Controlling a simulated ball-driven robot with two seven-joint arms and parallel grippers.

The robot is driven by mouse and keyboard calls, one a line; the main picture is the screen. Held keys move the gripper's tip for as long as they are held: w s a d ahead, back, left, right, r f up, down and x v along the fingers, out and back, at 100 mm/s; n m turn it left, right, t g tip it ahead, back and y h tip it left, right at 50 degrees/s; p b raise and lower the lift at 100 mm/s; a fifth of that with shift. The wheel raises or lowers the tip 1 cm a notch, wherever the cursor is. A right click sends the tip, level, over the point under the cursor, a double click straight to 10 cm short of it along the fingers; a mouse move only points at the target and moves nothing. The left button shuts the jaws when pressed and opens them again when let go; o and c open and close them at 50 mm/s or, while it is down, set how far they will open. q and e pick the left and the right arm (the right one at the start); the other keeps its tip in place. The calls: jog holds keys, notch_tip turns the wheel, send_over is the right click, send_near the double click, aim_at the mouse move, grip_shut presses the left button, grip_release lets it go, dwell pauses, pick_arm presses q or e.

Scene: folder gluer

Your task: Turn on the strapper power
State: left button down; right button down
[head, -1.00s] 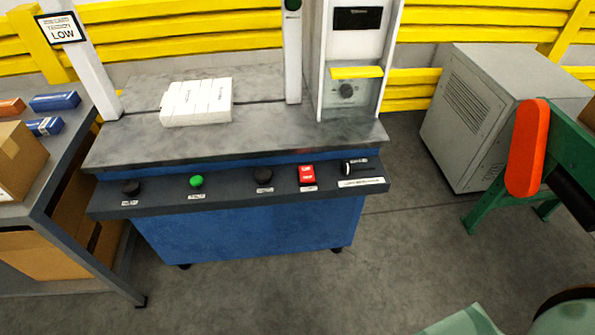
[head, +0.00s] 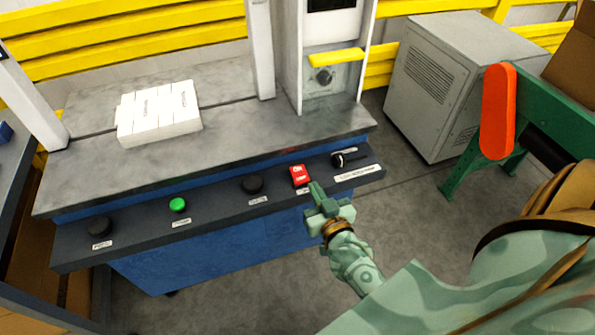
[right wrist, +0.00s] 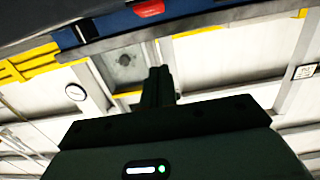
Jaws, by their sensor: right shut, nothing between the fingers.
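The strapper (head: 220,255) is a blue machine with a grey top and a dark front control panel. A red rocker switch (head: 299,175) sits on the panel, right of centre; its label is too small to read. My right gripper (head: 315,188) is shut and empty, with its fingertips close below and right of the red switch. I cannot tell whether they touch it. In the right wrist view the shut fingers (right wrist: 158,85) point up, and a red part (right wrist: 148,8) shows at the top edge. My left gripper is out of view.
The panel also carries a green button (head: 178,205), black buttons (head: 252,184) and a black rotary knob (head: 339,160). White cartons (head: 158,115) lie on the strapper top. A grey cabinet (head: 425,100) and a green machine with an orange guard (head: 498,110) stand to the right.

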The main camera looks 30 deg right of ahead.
jog(key=b, duration=0.3)
send_over(300, 177)
jog(key=shift+s+a+f, duration=0.1)
jog(key=shift+s+f, duration=0.25)
jog(key=shift+f, duration=0.2)
notch_tip(300, 177, down, 3)
jog(key=shift+w+r+b, duration=0.1)
jog(key=shift+w+b, duration=0.05)
jog(key=shift+b, duration=0.5)
jog(key=shift+w+f+b, duration=0.15)
jog(key=shift+f+b, duration=0.2)
jog(key=shift+f, duration=0.2)
